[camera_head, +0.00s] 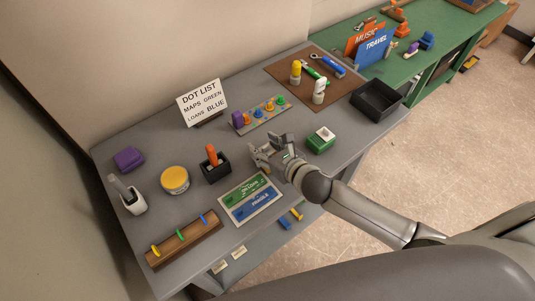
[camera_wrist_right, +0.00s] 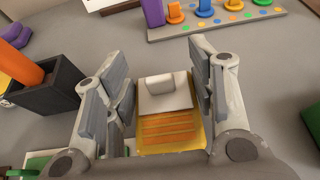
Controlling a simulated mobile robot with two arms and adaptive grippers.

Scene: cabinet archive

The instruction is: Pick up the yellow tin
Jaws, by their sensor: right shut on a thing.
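A boxy yellow tin (camera_wrist_right: 172,133) with orange stripes and a pale top with a raised knob sits between the fingers in the right wrist view. My right gripper (camera_head: 273,150) is shut on it, with one finger on either side; it also shows in the right wrist view (camera_wrist_right: 160,65). In the head view the gripper is over the middle of the grey table, and its fingers hide most of the tin. I cannot tell whether the tin is clear of the table. My left gripper is not in view.
A black holder (camera_head: 215,172) with an orange item stands left of the gripper. A green tin (camera_head: 321,142) stands right. A peg board (camera_head: 260,117) lies behind, and a green-and-blue card tray (camera_head: 250,200) in front. A round yellow-topped pot (camera_head: 175,180) stands farther left.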

